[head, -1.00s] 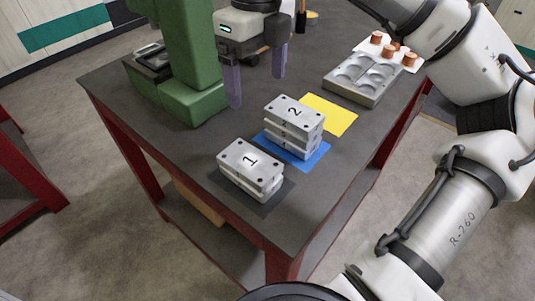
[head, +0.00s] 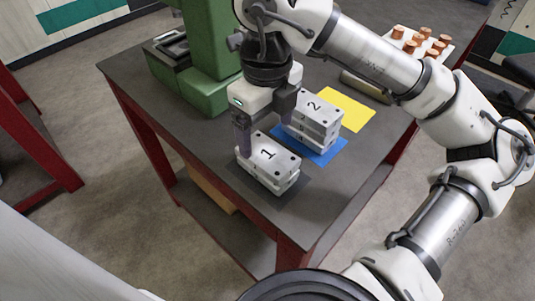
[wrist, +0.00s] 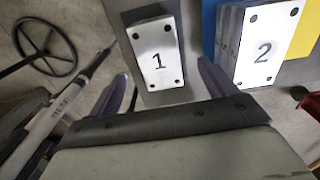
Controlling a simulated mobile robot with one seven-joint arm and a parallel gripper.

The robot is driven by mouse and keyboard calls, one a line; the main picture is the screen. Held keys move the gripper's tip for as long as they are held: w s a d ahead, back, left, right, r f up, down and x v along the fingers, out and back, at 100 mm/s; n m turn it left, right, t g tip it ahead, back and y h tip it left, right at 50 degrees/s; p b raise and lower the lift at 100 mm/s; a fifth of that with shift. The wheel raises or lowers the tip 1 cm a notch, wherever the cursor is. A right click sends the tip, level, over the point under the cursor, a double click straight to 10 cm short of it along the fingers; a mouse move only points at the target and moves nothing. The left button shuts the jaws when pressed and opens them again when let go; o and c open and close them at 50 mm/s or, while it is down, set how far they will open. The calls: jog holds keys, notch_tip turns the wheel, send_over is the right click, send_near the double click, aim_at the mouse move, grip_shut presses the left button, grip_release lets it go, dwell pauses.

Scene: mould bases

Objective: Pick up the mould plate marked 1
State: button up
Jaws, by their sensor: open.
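The mould plate marked 1 (head: 276,154) is a light grey block with dark corner holes, on top of a short stack on a dark mat (head: 291,199). My gripper (head: 262,134) is open and empty, pointing down at the far side of this plate. One finger shows by the plate's left end; the other is partly hidden near the neighbouring stack. In the wrist view, plate 1 (wrist: 158,72) lies ahead of and between the fingertips (wrist: 163,76), apart from them.
A taller stack topped by the plate marked 2 (head: 316,107) stands close on the right, on a blue mat (head: 326,157). A yellow mat (head: 350,110) is bare. A green machine (head: 208,60) stands behind left. Copper-coloured cylinders (head: 410,45) sit at the back right.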

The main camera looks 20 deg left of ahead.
aim_at(267, 153)
jog(key=shift+s+d+f+p, duration=0.1)
jog(key=shift+f+p, duration=0.25)
jog(key=shift+f, duration=1)
jog(key=shift+s+f+p, duration=0.1)
jog(key=shift+f+p, duration=0.25)
jog(key=shift+f, duration=0.95)
jog(key=shift+c, duration=0.2)
jog(key=c, duration=1.4)
